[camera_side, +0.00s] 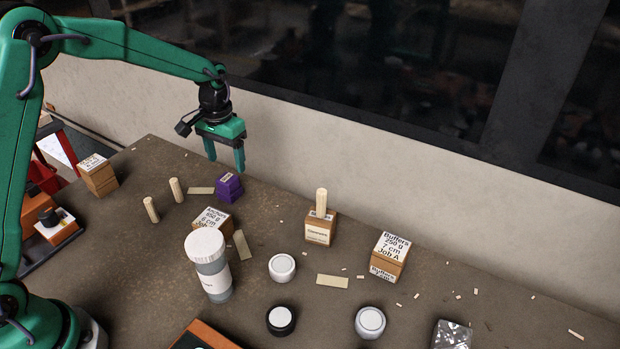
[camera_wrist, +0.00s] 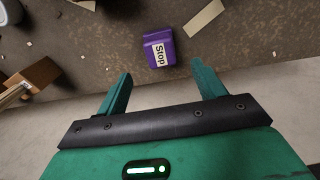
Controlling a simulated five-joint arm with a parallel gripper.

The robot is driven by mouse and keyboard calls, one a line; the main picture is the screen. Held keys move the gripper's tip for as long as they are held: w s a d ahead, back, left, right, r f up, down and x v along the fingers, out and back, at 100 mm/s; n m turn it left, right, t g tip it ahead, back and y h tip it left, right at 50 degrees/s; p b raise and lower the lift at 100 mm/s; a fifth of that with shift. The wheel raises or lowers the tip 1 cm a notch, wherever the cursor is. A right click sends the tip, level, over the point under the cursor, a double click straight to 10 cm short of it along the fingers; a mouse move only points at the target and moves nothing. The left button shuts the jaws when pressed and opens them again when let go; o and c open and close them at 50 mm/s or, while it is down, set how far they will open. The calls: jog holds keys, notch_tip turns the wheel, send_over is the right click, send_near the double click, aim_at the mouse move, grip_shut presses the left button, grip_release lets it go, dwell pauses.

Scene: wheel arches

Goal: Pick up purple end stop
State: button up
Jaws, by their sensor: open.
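The purple end stop (camera_side: 229,187) stands on the brown table near its back edge, left of the middle. It is a small tapered block with a pale label. In the wrist view the purple end stop (camera_wrist: 159,49) lies ahead of the fingertips, its label reading "Stop". My gripper (camera_side: 226,168) is above the block in the side view, with two green fingers pointing down. In the wrist view my gripper (camera_wrist: 161,75) is open, with nothing between its fingers and the block beyond them, roughly centred in the gap.
A wooden block labelled Buffers (camera_side: 389,256), a Closures block (camera_side: 320,229) and an Anchors block (camera_side: 213,220) stand on the table. A grey bottle with white lid (camera_side: 208,265) stands in front. The wall is close behind.

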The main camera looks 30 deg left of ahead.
aim_at(229, 175)
jog(key=shift+w+f, duration=0.2)
jog(key=shift+f, duration=0.1)
jog(key=shift+a+f, duration=0.1)
jog(key=shift+f, duration=3.8)
jog(key=c, duration=1.1)
jog(key=shift+r, duration=0.15)
jog(key=shift+r, duration=0.6)
jog(key=r, duration=0.3)
jog(key=shift+s+d, duration=0.15)
jog(key=shift+d, duration=0.15)
jog(key=s+d+r, duration=0.5)
jog(key=d+r, duration=0.1)
jog(key=d, duration=0.3)
jog(key=shift+s+d+r, duration=0.25)
jog(key=shift+d+r, duration=0.05)
